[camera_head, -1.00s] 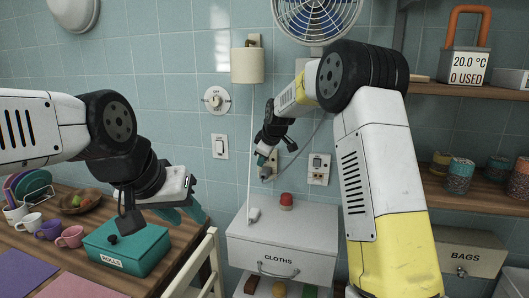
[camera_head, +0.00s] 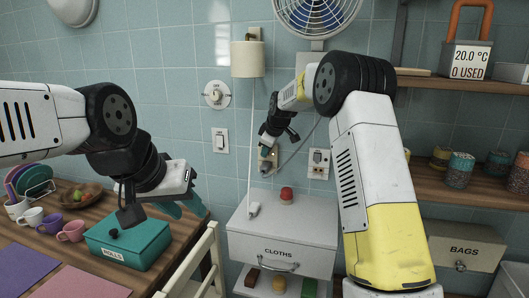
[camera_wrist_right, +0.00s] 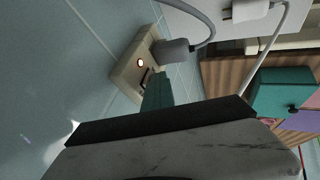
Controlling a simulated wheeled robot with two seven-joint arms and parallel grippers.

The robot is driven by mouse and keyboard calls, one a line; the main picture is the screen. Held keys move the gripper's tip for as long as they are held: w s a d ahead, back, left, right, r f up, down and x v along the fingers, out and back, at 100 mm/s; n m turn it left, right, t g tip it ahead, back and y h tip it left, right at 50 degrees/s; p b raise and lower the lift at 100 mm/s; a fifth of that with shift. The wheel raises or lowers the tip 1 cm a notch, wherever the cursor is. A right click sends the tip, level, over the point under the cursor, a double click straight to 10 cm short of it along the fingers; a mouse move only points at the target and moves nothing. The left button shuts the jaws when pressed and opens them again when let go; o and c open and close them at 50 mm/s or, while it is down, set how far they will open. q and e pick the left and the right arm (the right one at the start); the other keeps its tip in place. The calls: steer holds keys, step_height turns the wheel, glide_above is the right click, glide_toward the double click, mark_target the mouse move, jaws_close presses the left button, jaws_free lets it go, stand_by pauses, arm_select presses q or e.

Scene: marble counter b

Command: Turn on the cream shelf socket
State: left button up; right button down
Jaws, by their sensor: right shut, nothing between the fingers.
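A cream wall socket (camera_head: 269,163) with a grey plug and cable is above the drawer cabinet. In the right wrist view, the cream socket plate (camera_wrist_right: 130,70) shows a lit round indicator (camera_wrist_right: 140,62), the grey plug (camera_wrist_right: 172,51) and a small rocker. My right gripper (camera_head: 265,150) is shut and empty at this socket. Its teal fingertip (camera_wrist_right: 157,92) overlaps the plate beside the rocker; I cannot tell whether it touches, and it partly hides the plate. A second socket (camera_head: 319,164) is to the right. My left gripper (camera_head: 182,206) hangs over the wooden counter, its fingers apart and empty.
A wall switch (camera_head: 220,140), dial (camera_head: 215,95), lamp (camera_head: 247,60) and fan (camera_head: 318,12) are nearby. A teal box (camera_head: 128,245) and chair (camera_head: 195,262) are at left.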

steer(key=shift+r, duration=0.1)
steer(key=shift+w+d+r, duration=0.1)
steer(key=shift+r, duration=0.6)
